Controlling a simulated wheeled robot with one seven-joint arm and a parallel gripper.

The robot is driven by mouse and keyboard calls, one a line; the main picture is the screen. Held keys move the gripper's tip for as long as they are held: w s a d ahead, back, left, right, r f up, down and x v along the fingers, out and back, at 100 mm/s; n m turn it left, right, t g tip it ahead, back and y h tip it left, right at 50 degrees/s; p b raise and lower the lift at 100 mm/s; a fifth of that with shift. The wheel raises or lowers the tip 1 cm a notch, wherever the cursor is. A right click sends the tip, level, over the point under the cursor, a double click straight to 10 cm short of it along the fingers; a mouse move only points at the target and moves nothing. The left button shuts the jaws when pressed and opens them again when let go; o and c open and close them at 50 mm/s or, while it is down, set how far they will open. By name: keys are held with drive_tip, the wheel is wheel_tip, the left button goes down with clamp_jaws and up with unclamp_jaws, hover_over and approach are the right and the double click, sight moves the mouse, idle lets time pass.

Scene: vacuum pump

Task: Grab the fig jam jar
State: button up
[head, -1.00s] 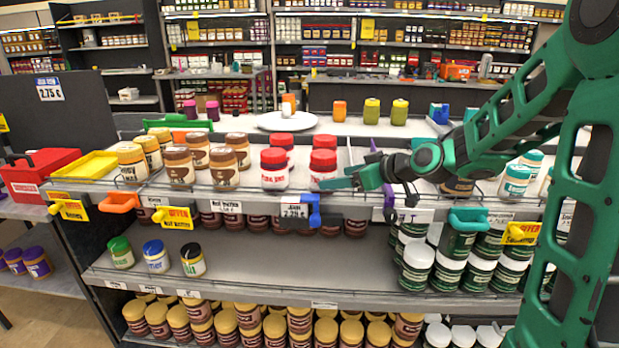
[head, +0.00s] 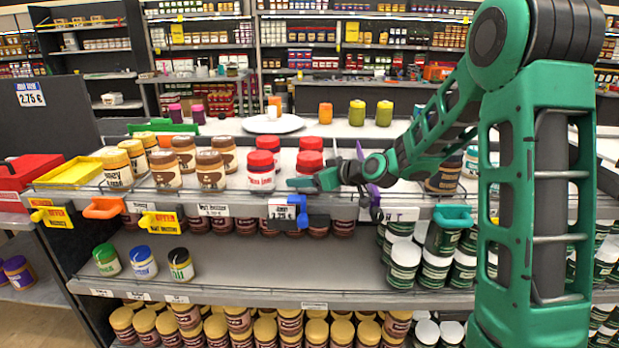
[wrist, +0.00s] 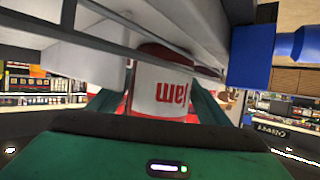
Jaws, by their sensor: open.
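Red-lidded white jars stand on the top shelf in the head view. The front left one (head: 261,170) reads "Jam" in red; the front right one (head: 310,162) is partly hidden by my gripper. I cannot read a fig flavour on either. My gripper (head: 303,183) is in front of the front right jar, low at the shelf's edge. In the wrist view a white jar with red "Jam" lettering (wrist: 166,92), upside down in the picture, shows ahead between my green fingers (wrist: 153,106). The fingers are apart, and I cannot tell whether they touch the jar.
A thin rail runs along the shelf edge (head: 225,196). A blue clip (head: 298,208) hangs there close below my gripper and shows in the wrist view (wrist: 292,45). Brown-lidded jars (head: 210,171) stand to the left. The middle shelf (head: 290,262) has a bare stretch.

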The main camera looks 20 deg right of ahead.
drive_tip(key=x, duration=0.3)
drive_tip(key=shift+r, duration=0.1)
drive_tip(key=c, duration=1.2)
